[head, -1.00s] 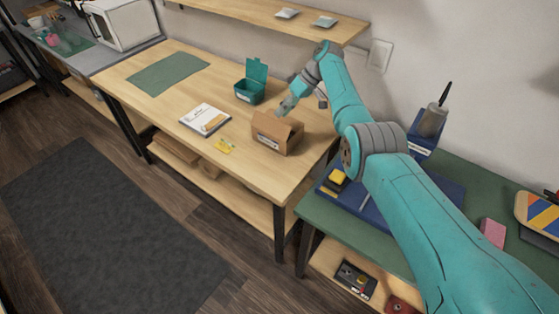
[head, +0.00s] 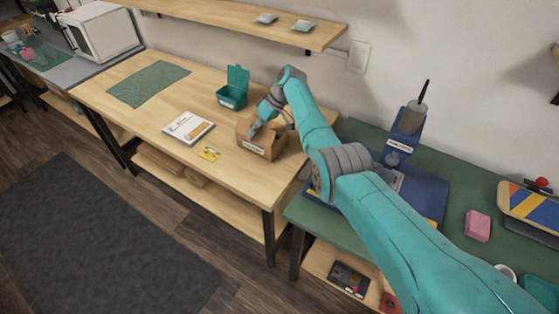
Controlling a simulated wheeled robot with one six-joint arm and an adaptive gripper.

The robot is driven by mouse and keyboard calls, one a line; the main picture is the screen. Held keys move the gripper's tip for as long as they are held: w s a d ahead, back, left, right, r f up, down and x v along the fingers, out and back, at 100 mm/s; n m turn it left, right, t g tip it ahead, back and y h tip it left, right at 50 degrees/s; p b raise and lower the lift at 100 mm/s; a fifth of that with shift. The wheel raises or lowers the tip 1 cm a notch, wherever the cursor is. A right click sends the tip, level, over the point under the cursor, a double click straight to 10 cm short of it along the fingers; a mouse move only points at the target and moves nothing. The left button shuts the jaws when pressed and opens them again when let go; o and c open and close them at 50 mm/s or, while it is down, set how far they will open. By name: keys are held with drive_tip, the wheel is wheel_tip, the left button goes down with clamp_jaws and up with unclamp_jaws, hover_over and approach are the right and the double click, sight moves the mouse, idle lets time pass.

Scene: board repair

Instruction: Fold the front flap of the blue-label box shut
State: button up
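The brown cardboard box (head: 268,152) stands on the wooden table in the head view, with a pale label with dark markings on its front face. Its top looks at least partly open, with flap edges at the left and right. My gripper (head: 255,128) points down at the box's top near the front left edge. It overlaps the box in the picture, and I cannot tell whether it touches a flap or is inside the opening. The fingers are too small to show whether they are open. My arm hides the back right of the box, and the front flap's position is unclear.
An open teal bin (head: 233,93) stands behind and left of the box. A white booklet (head: 187,128) and a yellow card (head: 209,153) lie left of it. A green mat (head: 148,84) lies farther left. A wall shelf (head: 235,22) hangs above. The table's front left is clear.

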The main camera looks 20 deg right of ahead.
drive_tip(key=shift+a, duration=0.1)
